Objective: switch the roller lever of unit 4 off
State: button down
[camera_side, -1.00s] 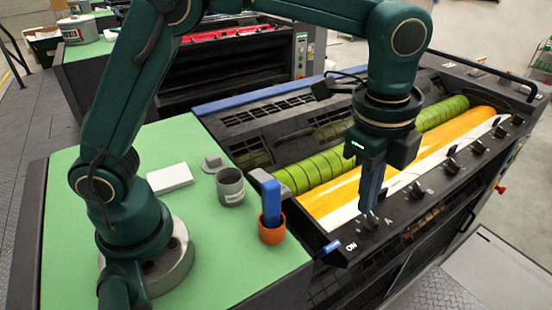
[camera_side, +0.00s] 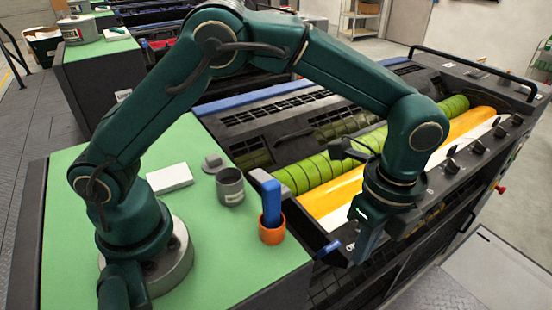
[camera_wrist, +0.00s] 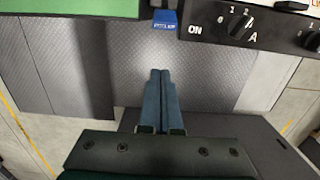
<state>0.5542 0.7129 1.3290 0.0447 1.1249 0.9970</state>
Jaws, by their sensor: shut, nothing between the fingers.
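A blue lever tab (camera_side: 328,248) with small white lettering sticks out at the near left corner of the press unit's dark control strip. The tab also shows at the top of the wrist view (camera_wrist: 165,19), beside a white "ON" mark. I cannot read a unit number. My gripper (camera_side: 358,260) is shut and empty, pointing down just right of the tab in the side view, apart from it as far as I can tell. In the wrist view its closed fingertips (camera_wrist: 160,74) lie below the tab, with a gap of floor between. My gripper partly hides the strip in the side view.
Black knobs line the strip, one (camera_wrist: 240,25) marked A. Green and orange rollers (camera_side: 335,190) lie behind it. An orange cup (camera_side: 272,235) with a blue-handled tool and a grey can (camera_side: 230,186) stand on the green top. Floor is open in front.

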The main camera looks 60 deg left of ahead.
aim_at(338, 251)
notch_tip(338, 251, down, 8)
jog(key=shift+a+r, duration=0.35)
jog(key=shift+a, duration=0.3)
jog(key=shift+a+r, duration=0.35)
jog(key=shift+a, duration=0.35)
jog(key=shift+a+r, duration=0.35)
jog(key=shift+a, duration=0.3)
jog(key=shift+a, duration=0.1)
